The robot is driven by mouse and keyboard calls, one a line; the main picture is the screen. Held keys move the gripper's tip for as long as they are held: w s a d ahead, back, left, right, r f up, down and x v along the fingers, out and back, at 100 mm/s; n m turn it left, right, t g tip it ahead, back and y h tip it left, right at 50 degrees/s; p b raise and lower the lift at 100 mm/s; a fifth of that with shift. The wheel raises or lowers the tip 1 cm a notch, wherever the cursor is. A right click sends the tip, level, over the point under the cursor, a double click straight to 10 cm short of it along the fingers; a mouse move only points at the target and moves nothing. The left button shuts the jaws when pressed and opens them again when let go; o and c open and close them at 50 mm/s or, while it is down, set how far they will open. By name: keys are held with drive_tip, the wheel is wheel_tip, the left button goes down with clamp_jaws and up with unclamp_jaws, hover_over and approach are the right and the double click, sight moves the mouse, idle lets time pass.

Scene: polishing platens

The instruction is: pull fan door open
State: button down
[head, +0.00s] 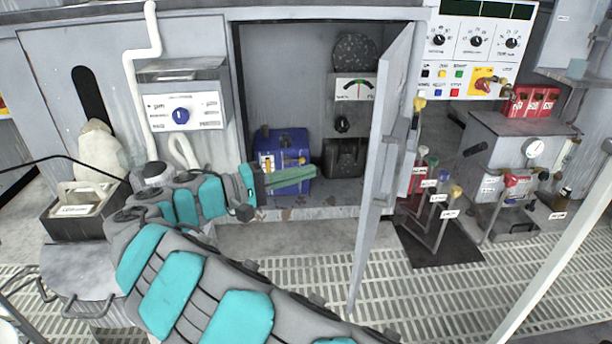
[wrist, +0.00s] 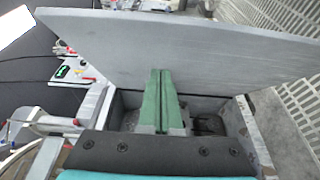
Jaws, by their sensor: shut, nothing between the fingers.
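The grey fan door (head: 384,140) stands swung open at the right side of the cabinet opening, seen nearly edge-on in the head view. In the wrist view it is a broad grey panel (wrist: 190,48) across the picture. My gripper (head: 313,172) has green fingers pressed together and empty. It is in front of the opening, left of the door, with its tips pointing towards the door's inner side. In the wrist view the fingers (wrist: 160,72) end near the panel; whether they touch it I cannot tell.
Inside the cabinet are a blue unit (head: 284,150), a gauge box (head: 354,92) and a dark round disc (head: 355,52). Coloured-knob levers (head: 437,195) stand right of the door. A white rail (head: 560,255) crosses the lower right. Grating floor (head: 300,270) lies in front.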

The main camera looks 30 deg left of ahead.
drive_tip(key=w+d, duration=0.5)
drive_tip(key=d, duration=0.3)
drive_tip(key=shift+w+d+b, duration=0.15)
drive_tip(key=shift+w+b, duration=0.15)
drive_tip(key=shift+b, duration=0.15)
drive_tip(key=shift+d, duration=0.1)
